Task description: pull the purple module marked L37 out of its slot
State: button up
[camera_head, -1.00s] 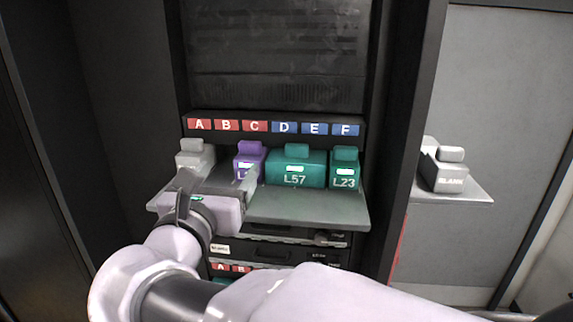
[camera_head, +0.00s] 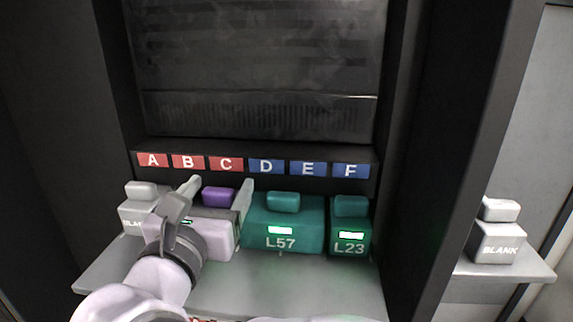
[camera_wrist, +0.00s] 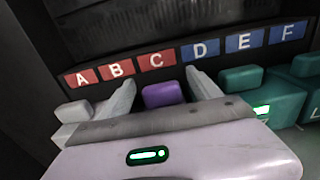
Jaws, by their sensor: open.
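The purple module (camera_head: 218,197) sits in its slot below the C label, between a grey blank and the teal L57 module. Only its top handle shows; its marking is hidden behind my gripper. My gripper (camera_head: 218,190) is open, with one finger on each side of the purple handle. In the wrist view the purple handle (camera_wrist: 164,94) also lies between the two fingers of my gripper (camera_wrist: 162,90), with a gap visible on both sides.
The teal L57 module (camera_head: 283,228) stands close on the right, with the teal L23 module (camera_head: 350,232) beyond it. A grey blank (camera_head: 140,210) is on the left. The shelf (camera_head: 310,285) has bare room in front. Another blank (camera_head: 497,243) sits on a side shelf.

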jog(key=shift+s+r, duration=0.1)
jog(key=shift+s, duration=0.1)
jog(key=shift+c, duration=0.2)
jog(key=shift+w, duration=0.1)
grip_shut()
